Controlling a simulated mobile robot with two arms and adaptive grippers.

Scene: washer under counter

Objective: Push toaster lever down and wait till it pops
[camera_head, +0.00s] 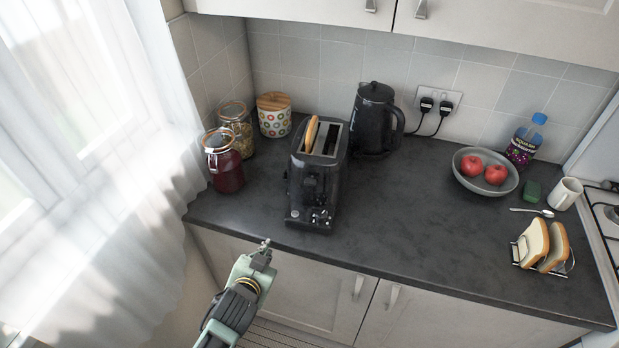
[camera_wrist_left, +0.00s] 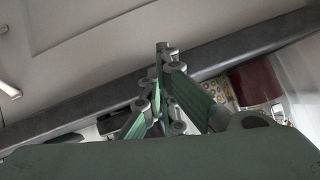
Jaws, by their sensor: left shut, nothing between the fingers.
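The black toaster (camera_head: 318,178) stands on the dark counter at the left of the middle in the head view. A slice of bread (camera_head: 311,133) sticks up from its left slot. The toaster's front faces me with the lever area and knobs; the lever's exact height is too small to tell. My left gripper (camera_head: 265,246) is shut and empty, in front of the counter's edge, below and left of the toaster, not touching it. In the left wrist view the shut fingers (camera_wrist_left: 162,48) show close to the counter edge. My right gripper is not in view.
A jam jar (camera_head: 226,170), a glass jar (camera_head: 236,128) and a dotted canister (camera_head: 273,115) stand left of the toaster. A black kettle (camera_head: 374,120) stands close behind right. A fruit bowl (camera_head: 485,172) and bread rack (camera_head: 543,250) are farther right. The counter between is clear.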

